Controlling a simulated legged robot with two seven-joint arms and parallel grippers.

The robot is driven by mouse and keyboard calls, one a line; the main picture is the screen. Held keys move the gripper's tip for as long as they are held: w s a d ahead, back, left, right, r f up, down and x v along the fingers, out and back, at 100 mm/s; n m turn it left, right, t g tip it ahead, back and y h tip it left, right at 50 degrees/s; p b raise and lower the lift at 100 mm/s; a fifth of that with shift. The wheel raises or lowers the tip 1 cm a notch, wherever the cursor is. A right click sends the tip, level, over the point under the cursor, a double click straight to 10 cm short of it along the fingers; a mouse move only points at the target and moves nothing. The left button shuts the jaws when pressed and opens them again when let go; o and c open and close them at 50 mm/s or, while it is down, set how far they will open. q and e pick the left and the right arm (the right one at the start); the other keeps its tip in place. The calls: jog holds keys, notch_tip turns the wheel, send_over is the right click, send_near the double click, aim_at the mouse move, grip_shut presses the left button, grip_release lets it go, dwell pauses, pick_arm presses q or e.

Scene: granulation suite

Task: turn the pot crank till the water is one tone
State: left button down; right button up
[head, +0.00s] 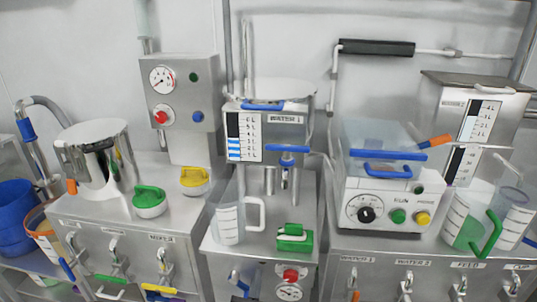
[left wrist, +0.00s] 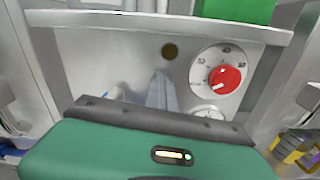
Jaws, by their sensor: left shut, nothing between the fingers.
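A shiny steel pot (head: 95,165) stands on the left counter in the head view. A small orange grip (head: 71,187) shows at its lower left; I cannot tell whether this is the crank. The pot's inside and any water in it are hidden. My left gripper (left wrist: 163,82) is shut and empty in the left wrist view, in front of a steel panel, left of a red dial knob (left wrist: 225,78). It is well right of the pot. I cannot clearly make out its fingers in the head view. My right gripper is not in view.
A WATER 1 unit (head: 285,119) with a gauge stands mid-scene. Below are a clear jug (head: 229,222) and a green block-like object (head: 294,240). Green (head: 149,201) and yellow (head: 194,180) handled items sit right of the pot. Further right are a boxy machine (head: 390,200) and a beaker (head: 466,230).

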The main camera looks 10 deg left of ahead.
pick_arm(q)
jog(key=shift+d+r+p, duration=0.3)
jog(key=shift+r+p, duration=0.15)
jog(key=shift+r, duration=0.1)
jog(key=shift+d+r+p, duration=0.3)
jog(key=shift+r+p, duration=0.15)
jog(key=shift+r, duration=0.1)
jog(key=c, duration=1.7)
grip_release()
